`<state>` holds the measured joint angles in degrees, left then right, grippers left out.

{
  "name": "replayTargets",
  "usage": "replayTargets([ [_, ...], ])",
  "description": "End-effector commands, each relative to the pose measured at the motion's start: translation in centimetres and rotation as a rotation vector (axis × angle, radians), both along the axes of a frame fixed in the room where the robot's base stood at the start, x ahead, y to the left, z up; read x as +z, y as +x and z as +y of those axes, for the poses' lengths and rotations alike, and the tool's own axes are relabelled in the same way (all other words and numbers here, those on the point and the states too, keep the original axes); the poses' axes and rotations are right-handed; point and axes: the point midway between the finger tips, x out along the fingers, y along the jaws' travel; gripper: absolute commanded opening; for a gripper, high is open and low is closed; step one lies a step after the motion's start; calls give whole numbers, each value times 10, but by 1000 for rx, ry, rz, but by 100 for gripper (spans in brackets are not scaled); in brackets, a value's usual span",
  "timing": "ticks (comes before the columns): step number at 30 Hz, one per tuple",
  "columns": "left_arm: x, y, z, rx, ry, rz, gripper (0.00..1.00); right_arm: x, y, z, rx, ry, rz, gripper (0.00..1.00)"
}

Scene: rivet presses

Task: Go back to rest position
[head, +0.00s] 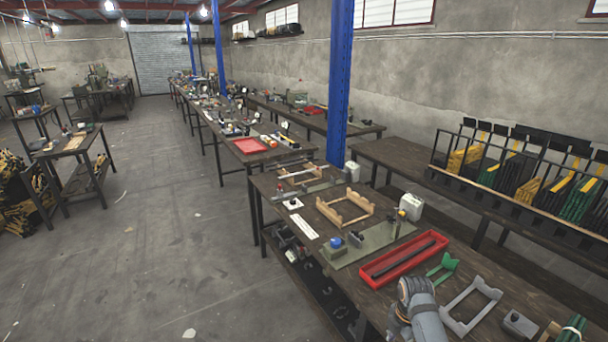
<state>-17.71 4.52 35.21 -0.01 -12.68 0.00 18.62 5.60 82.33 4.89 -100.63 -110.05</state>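A grey jointed part of one of my arms rises at the bottom edge of the head view, in front of the near workbench (262,190). A red tray (402,262) on this bench holds a long dark bar (405,257). A green bracket (443,268) and a grey U-shaped bracket (474,304) lie to the right of the tray. A wooden cradle (345,208) stands farther back. A green-grey press plate (368,243) carries small fixtures, one with a blue knob (336,242).
A blue column (340,85) stands behind the bench. A rack (515,170) with yellow, green and black parts is at the right. A dark grey box (519,322) and green rods (572,329) sit at the lower right. The floor (150,230) at the left is open.

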Motion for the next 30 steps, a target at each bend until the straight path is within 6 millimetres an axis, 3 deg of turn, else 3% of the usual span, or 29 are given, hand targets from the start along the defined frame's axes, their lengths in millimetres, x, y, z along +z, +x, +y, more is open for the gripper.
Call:
replayTargets([
  [8, 2, 26, -2, -1, -2, -39, 43, -98, -32, -7, -345, -8, -15, 40],
  [13, 1, 19, -1, 0, -1, -28, 43, -181, -82, -12, -658, -15, -33, 40],
  [17, 0, 6, 1, -1, 1, -9, 43, -261, -160, -18, -1002, -17, -59, 40],
  [18, 0, 4, 1, 0, 1, -6, 43, -284, -190, -20, -1118, -14, -70, 40],
  [21, 0, 5, 1, 0, 1, -6, 43, -328, -267, -23, -1393, 0, -98, 40],
  [25, 1, 8, 1, -1, 1, -11, 43, -358, -350, -25, -1668, 29, -127, 40],
  [27, 1, 9, 1, -1, 1, -13, 43, -364, -380, -25, -1766, 43, -137, 40],
  [30, 1, 9, 1, -1, 1, -14, 43, -368, -403, -25, -1849, 60, -145, 40],
])
